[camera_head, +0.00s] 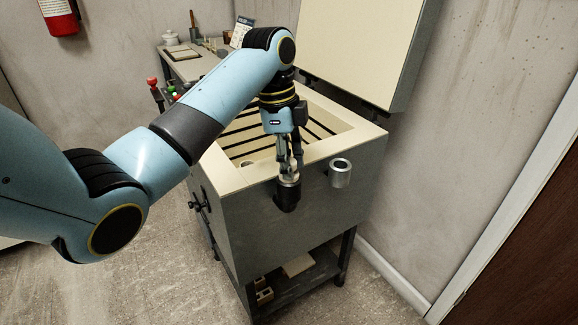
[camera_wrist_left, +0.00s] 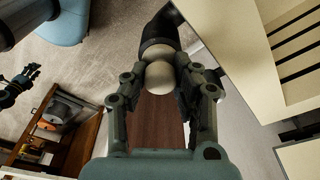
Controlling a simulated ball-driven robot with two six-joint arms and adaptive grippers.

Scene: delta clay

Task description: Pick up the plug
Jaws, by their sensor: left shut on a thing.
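The plug (camera_wrist_left: 160,76) is pale cream with a rounded knob, and the left wrist view shows it between the fingers of my left gripper (camera_wrist_left: 163,92). The left gripper also shows in the head view (camera_head: 290,168), pointing down at the kiln's front, shut on the plug's knob. Just beyond the plug is a dark round holder (camera_head: 287,193) on the kiln's front face. I cannot tell whether the plug still sits in it. A dark gripper, apparently my right one (camera_wrist_left: 20,84), shows small at the left of the wrist view; its opening is unclear.
The grey kiln (camera_head: 280,235) has its lid (camera_head: 365,45) raised, showing a cream, slotted chamber. A metal, ring-topped cylinder (camera_head: 340,173) is on the front, right of the gripper. A side table (camera_head: 200,65) with small items stands behind. The floor at lower left is clear.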

